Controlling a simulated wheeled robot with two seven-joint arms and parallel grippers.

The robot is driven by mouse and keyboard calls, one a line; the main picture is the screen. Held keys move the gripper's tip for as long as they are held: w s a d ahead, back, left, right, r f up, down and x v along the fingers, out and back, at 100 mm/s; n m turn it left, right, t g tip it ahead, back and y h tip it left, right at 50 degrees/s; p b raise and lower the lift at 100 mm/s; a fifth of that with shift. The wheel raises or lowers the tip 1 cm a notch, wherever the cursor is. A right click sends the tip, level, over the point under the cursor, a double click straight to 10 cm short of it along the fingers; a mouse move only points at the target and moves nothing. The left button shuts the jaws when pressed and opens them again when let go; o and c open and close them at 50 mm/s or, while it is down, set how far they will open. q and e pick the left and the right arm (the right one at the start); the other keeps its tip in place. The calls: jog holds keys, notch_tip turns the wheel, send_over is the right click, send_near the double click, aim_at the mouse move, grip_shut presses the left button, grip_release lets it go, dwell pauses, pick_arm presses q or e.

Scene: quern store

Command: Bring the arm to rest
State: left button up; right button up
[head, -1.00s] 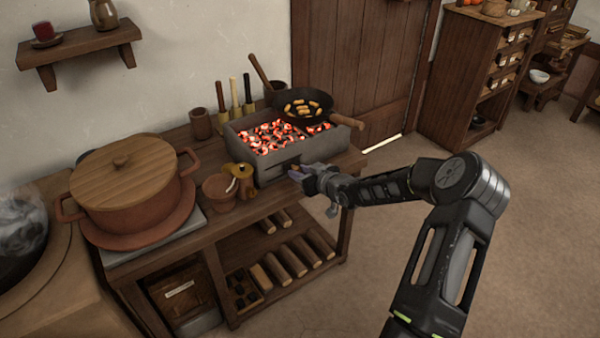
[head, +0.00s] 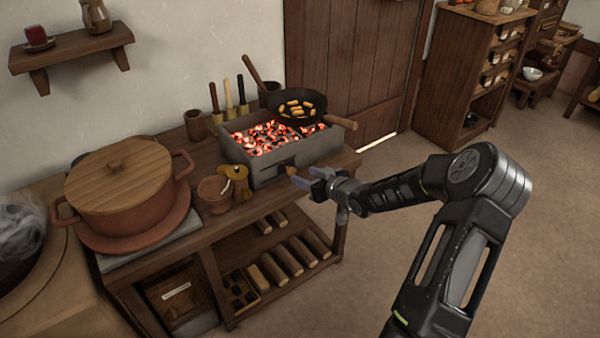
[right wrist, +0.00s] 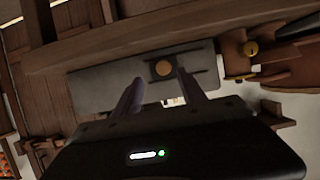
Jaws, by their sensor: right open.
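My right gripper (head: 307,179) is open and empty, in front of the brazier at the bench's front edge. Its arm comes in from the lower right of the head view. The grey brazier (head: 268,178) holds glowing coals. A round wooden knob (head: 291,170) on its front is close to the fingertips. In the right wrist view the knob (right wrist: 163,68) shows between and beyond the two spread fingers (right wrist: 160,92), with a gap to them. My left gripper is not in view.
A black pan (head: 297,112) with browned pieces sits on the brazier. A mustard-coloured jug (head: 238,180), a clay bowl (head: 214,195) and a large lidded pot (head: 125,215) stand to the left. The bench's lower shelf holds logs (head: 288,260). Floor (head: 390,240) right of the bench is clear.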

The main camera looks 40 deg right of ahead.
jog(key=shift+v, duration=1.1)
